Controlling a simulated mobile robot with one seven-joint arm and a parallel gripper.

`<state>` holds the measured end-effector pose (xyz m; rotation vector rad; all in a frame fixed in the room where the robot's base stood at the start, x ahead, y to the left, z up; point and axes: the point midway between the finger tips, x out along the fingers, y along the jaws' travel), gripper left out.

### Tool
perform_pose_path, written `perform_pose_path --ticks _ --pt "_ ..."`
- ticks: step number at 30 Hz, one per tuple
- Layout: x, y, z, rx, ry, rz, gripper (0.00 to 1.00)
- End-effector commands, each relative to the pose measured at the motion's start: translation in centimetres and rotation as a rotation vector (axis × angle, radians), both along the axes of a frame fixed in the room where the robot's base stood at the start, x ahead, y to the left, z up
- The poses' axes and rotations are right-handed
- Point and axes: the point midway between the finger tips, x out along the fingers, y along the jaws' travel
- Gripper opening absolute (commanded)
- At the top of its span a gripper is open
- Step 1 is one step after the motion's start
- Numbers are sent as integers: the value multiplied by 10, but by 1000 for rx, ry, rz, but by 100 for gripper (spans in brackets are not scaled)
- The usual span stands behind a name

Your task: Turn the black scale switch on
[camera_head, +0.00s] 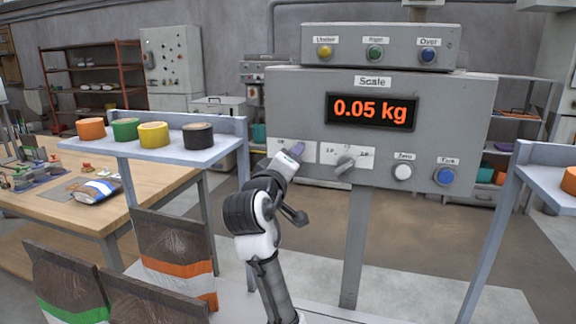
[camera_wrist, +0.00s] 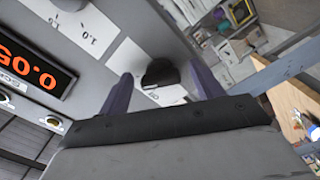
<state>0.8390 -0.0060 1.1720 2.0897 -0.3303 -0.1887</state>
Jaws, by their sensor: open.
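The scale panel (camera_head: 300,100) is a grey box with a lit red display (camera_head: 371,111) reading 0.05 kg. The black scale switch (camera_wrist: 160,72) is a rounded knob on a white label plate (camera_wrist: 128,62), seen in the wrist view. In the head view my gripper (camera_head: 296,150) covers the switch, and only parts of its white plate (camera_head: 314,151) show. My gripper is open, with one dark finger on each side of the switch. Whether the fingers touch it, and which way the switch points, I cannot tell.
A grey selector knob (camera_head: 345,165) sits right of the switch, then a white button (camera_head: 402,172) and a blue button (camera_head: 444,176). A light box (camera_head: 381,46) stands on top. A shelf with coloured tape rolls (camera_head: 190,152) is at left, above several bags (camera_head: 170,250).

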Motion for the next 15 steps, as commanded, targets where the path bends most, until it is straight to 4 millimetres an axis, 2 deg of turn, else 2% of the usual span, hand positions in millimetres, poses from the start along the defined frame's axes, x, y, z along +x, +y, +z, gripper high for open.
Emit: perform_pose_path --ticks 4,8,15 --pt "-3 1 0 0 -1 0 65" --pt "-16 6 -1 0 -3 2 65" --pt "-67 23 -1 -1 -6 4 65"
